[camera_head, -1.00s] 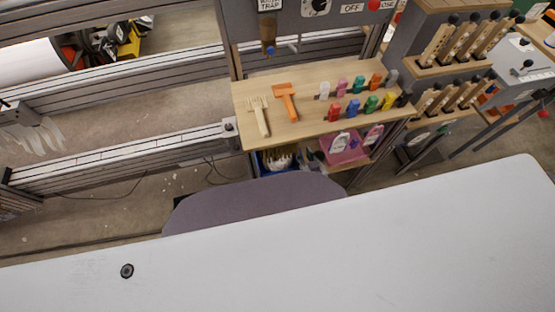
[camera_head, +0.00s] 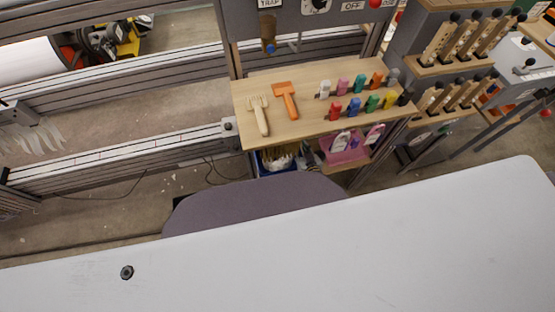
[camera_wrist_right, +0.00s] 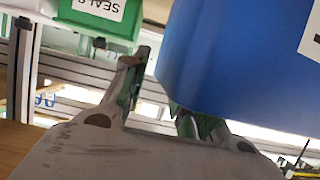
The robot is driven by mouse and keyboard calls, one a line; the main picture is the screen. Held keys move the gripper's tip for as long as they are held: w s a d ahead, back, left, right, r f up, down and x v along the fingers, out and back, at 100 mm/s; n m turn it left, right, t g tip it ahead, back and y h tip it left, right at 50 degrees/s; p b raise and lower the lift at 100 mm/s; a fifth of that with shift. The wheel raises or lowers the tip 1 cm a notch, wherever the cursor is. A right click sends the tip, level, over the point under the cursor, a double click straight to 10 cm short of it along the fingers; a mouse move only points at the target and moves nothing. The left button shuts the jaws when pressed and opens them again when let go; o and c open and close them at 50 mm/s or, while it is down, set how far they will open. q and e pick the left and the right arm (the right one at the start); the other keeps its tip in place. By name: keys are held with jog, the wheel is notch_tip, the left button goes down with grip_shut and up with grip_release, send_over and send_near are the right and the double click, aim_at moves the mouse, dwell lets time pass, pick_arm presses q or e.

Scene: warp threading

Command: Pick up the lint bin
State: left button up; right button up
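A blue bin (camera_head: 262,166) with pale fluffy material in it stands low under the wooden shelf in the head view; most of it is hidden by the shelf and a grey rounded shape. I take it to be the lint bin. In the right wrist view a large blue wall (camera_wrist_right: 235,65) with a white label at its edge fills the upper right. My right gripper (camera_wrist_right: 154,88) has its fingers apart, close to this blue wall. The wall covers part of the right finger; I cannot tell whether they touch. My left gripper is not in view.
A green bin (camera_wrist_right: 100,18) marked SEALS shows in the right wrist view. Metal rails (camera_head: 120,158) run along the left.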

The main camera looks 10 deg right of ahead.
dwell(0.3)
grip_shut()
dwell(0.3)
